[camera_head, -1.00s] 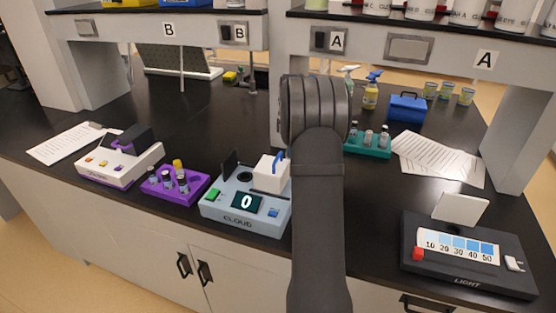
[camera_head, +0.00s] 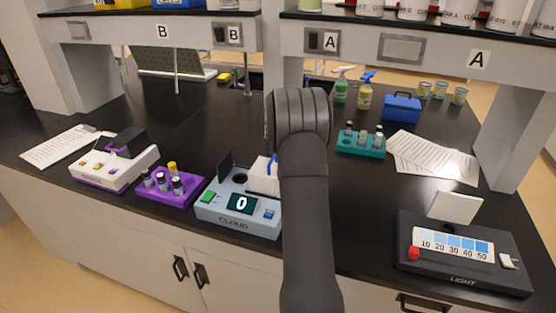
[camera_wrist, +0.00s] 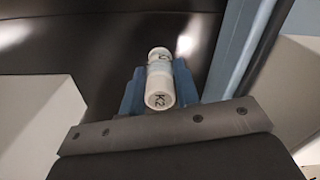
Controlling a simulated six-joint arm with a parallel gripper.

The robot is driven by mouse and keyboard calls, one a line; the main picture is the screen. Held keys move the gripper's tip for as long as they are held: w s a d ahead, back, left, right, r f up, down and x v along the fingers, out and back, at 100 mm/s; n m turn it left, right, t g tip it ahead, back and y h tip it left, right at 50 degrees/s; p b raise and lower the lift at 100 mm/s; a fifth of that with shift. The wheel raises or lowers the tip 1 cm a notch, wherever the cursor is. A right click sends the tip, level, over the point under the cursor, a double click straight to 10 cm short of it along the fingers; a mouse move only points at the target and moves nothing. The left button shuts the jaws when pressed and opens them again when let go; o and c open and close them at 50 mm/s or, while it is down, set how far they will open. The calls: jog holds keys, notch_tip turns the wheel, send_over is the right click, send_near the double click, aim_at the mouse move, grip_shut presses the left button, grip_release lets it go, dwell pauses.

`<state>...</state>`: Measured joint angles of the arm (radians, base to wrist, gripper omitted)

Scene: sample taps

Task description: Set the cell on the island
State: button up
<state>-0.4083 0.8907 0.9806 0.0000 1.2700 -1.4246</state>
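In the wrist view, a small white-capped vial (camera_wrist: 159,78) marked K2 sits between the two blue fingers of my gripper (camera_wrist: 160,88). The fingers are against its sides, so my gripper is shut on it. It is above a dark surface. The task's words "cell" and "island" are not written on anything I can read.
A purple rack (camera_head: 150,192) with several vials and a white-purple device (camera_head: 100,172) stand left. A teal rack (camera_head: 362,150) with vials, bottles (camera_head: 364,96), a blue box (camera_head: 402,108) and papers (camera_head: 430,158) are behind right. A black LIGHT device (camera_head: 418,258) stands front right.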

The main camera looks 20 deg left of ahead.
jog(key=o, duration=0.3)
notch_tip(320, 180, up, 12)
jog(key=shift+r, duration=0.2)
dwell(0.3)
jog(key=shift+f, duration=0.1)
notch_tip(320, 180, down, 12)
jog(key=shift+f, duration=0.1)
jog(key=shift+r, duration=2.1)
jog(key=shift+f, duration=0.1)
